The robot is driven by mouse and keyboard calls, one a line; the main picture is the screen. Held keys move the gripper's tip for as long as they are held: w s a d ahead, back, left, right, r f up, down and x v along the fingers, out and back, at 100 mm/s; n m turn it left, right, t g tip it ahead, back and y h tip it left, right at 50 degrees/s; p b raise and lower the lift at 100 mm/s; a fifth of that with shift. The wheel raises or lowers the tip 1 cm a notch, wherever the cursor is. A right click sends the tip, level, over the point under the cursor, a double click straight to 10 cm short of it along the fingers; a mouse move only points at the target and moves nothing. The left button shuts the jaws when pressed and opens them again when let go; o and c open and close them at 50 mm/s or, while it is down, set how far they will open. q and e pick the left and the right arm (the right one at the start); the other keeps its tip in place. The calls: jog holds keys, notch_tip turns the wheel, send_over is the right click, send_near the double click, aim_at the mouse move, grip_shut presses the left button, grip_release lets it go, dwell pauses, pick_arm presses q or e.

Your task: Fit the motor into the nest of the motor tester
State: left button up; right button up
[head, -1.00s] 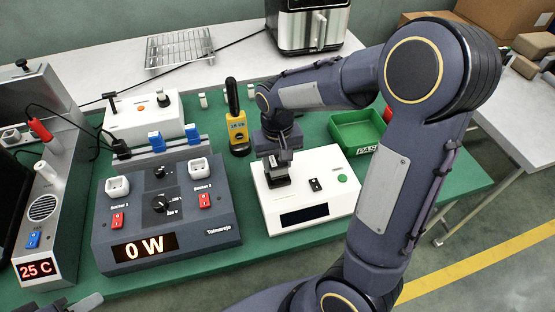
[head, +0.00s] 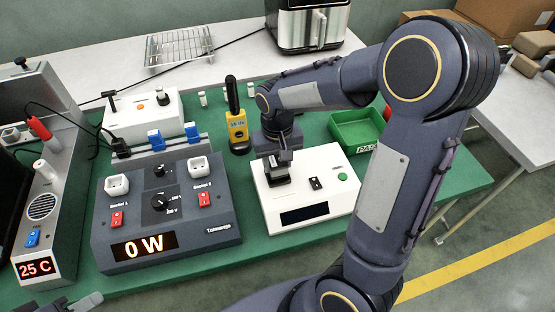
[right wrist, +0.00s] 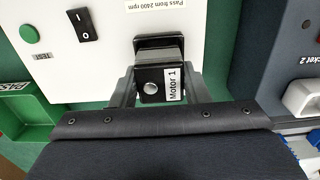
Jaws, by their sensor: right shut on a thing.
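The motor tester (head: 292,214) is a white box with a dark display, a black switch and a green button. It also shows in the right wrist view (right wrist: 105,60). My right gripper (head: 277,170) is over its left part, pointing down. In the right wrist view, my right gripper (right wrist: 158,90) is shut on the motor (right wrist: 152,86), a dark and grey block labelled "Motor 1". The motor stands at a black square piece on the tester top. The nest is mostly hidden, so I cannot tell how deep the motor sits. Part of my left gripper (head: 84,302) shows at the bottom left.
A green PASS tray (head: 358,143) stands right of the tester. A grey power meter box (head: 170,235) with two sockets is on the left. A yellow handheld meter (head: 238,133) stands behind. My right arm crosses the right side of the head view.

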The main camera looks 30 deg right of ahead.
jog(key=shift+f+b, duration=0.65)
jog(key=shift+f, duration=0.25)
dwell(0.6)
jog(key=o, duration=1.3)
jog(key=shift+r+p, duration=2.6)
jog(key=shift+r, duration=0.45)
notch_tip(320, 180, up, 8)
jog(key=shift+f, duration=0.1)
